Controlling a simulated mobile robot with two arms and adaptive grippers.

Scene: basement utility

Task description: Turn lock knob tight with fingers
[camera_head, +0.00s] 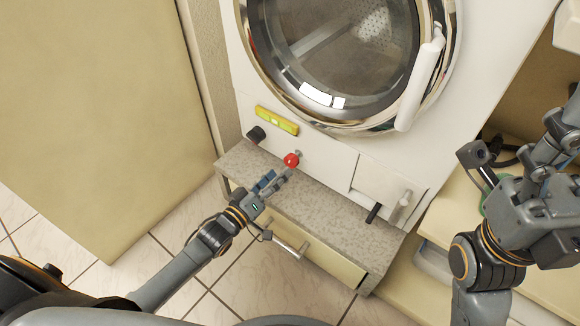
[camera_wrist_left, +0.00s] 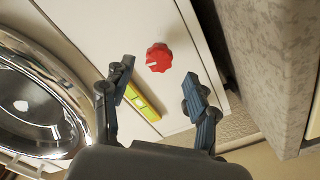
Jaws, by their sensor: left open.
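The red lock knob (camera_head: 291,159) sits on the white front panel below the round washer door. In the left wrist view the knob (camera_wrist_left: 158,57) is a scalloped red disc with a pale pointer mark, beyond the fingertips. My left gripper (camera_head: 276,180) is close in front of the knob, a little below and left of it in the head view. Its two fingers (camera_wrist_left: 162,92) are spread apart with nothing between them, and the knob appears clear of both. My right gripper (camera_head: 560,150) is at the right edge, partly cut off, and its jaw state is unclear.
A yellow level (camera_head: 277,121) is on the panel above the knob, with a black knob (camera_head: 256,134) to its left. A speckled ledge (camera_head: 330,208) and a drawer with a bar handle (camera_head: 290,245) lie below. A black lever (camera_head: 373,213) stands to the right.

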